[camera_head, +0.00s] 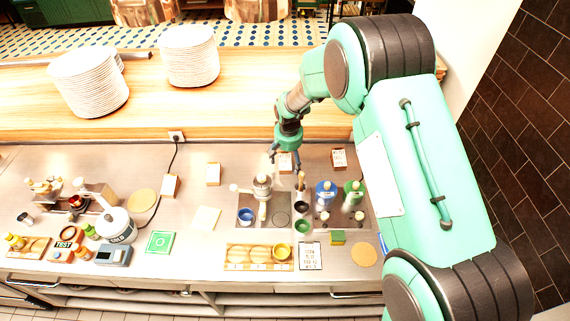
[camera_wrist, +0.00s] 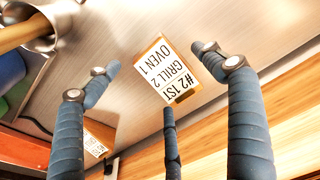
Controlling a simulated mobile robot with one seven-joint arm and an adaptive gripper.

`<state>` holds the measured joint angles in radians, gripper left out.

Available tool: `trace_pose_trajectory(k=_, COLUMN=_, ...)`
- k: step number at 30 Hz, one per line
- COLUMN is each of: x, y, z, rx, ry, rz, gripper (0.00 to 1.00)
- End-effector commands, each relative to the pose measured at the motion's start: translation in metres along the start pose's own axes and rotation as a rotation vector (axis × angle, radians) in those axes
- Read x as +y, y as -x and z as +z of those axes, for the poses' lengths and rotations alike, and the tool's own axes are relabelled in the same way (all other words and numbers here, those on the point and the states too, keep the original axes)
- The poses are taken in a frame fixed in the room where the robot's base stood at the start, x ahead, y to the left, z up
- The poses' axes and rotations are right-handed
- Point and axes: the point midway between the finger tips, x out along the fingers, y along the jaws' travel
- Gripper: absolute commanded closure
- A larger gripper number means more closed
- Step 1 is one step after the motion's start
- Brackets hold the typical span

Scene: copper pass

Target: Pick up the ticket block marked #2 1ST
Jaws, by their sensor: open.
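The ticket block marked #2 1ST (camera_wrist: 172,72) is a small wooden block with a white label that also reads GRILL 2 and OVEN 1. In the wrist view it lies on the steel counter between and beyond my spread fingers. My gripper (camera_wrist: 155,78) is open and empty, with one finger on each side and a third below the block. In the head view my gripper (camera_head: 284,157) hangs over the block (camera_head: 286,163), partly covering it. I cannot tell the exact height of the fingertips above the block.
Another ticket block (camera_wrist: 100,138) lies beside a finger; in the head view it may be the right one (camera_head: 339,158). More blocks (camera_head: 213,174) (camera_head: 170,186) lie left. A metal cup (camera_wrist: 32,28) with a wooden handle, blue jar (camera_head: 325,192) and green jar (camera_head: 353,194) stand nearby.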

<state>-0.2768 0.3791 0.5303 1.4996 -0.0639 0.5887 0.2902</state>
Motion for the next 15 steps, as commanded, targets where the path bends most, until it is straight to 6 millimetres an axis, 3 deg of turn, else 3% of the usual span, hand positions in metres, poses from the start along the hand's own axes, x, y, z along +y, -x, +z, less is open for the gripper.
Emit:
trace_pose_trajectory(k=6, x=0.0000, y=-0.0152, z=-0.0006, rx=0.001, ry=0.000, rz=0.000, gripper=0.18)
trace_pose_trajectory(k=15, x=0.0000, y=-0.0156, z=-0.0007, rx=0.001, ry=0.000, rz=0.000, gripper=0.18)
